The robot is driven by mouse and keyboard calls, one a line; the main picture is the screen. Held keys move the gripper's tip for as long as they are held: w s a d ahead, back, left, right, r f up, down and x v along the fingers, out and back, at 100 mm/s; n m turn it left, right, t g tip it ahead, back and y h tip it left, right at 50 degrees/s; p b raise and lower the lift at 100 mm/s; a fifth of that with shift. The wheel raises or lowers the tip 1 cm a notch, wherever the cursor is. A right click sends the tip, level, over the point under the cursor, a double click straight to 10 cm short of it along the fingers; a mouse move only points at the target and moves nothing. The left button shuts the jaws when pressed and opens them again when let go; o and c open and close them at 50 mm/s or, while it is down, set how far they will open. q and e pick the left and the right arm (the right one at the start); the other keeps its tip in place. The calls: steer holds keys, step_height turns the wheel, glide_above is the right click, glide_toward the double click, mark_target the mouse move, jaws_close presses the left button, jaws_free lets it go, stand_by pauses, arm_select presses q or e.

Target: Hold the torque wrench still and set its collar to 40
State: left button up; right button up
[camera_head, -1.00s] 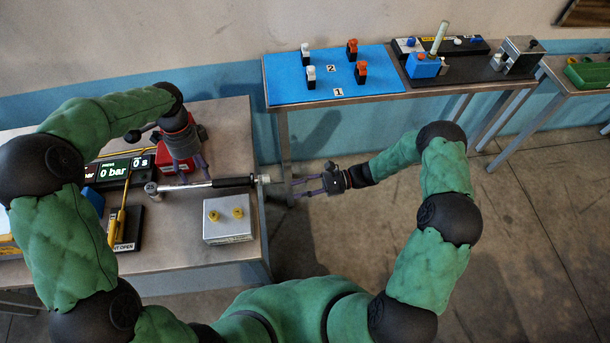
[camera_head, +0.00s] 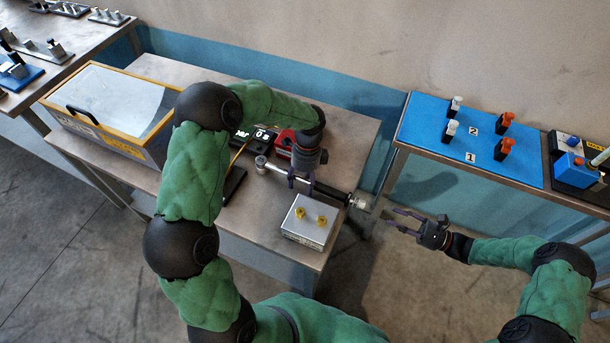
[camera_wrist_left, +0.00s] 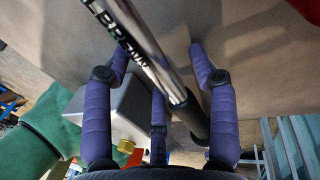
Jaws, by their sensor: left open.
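The torque wrench (camera_head: 328,189) lies over the table, with a round head (camera_head: 261,163) at its left, a bright shaft and a black grip. A light collar-like end (camera_head: 358,203) juts out near the table's right edge. My left gripper (camera_head: 301,181) is over the shaft, open. In the left wrist view the shaft (camera_wrist_left: 153,50) passes between its spread fingers, without visible clamping. My right gripper (camera_head: 393,220) is beyond the table edge, its fingers apart and pointing at the collar end, with a small gap. The scale's reading is not legible.
A grey box with yellow knobs (camera_head: 310,220) stands close in front of the wrench. A red block (camera_head: 284,140) and a display (camera_head: 257,138) are behind it. A yellow-framed case (camera_head: 115,108) is at left. A blue mat (camera_head: 465,137) lies on another table at right.

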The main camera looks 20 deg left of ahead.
mark_target(361, 205)
arm_select(q)
steer(key=shift+f, duration=0.1)
jaws_close()
stand_by(0.3)
stand_by(0.4)
stand_by(0.7)
arm_select(e)
steer(key=o, duration=0.3)
steer(key=shift+o, duration=0.2)
steer(key=a+m, duration=0.1)
steer(key=a, duration=0.3)
steer(key=a+r, duration=0.1)
steer(key=a, duration=0.3)
steer(key=a+m+h, duration=0.1)
steer(key=a, duration=0.3)
steer(key=shift+w+r+m+t, duration=0.1)
steer(key=shift+r+m+t, duration=0.05)
steer(key=shift+m+t, duration=0.15)
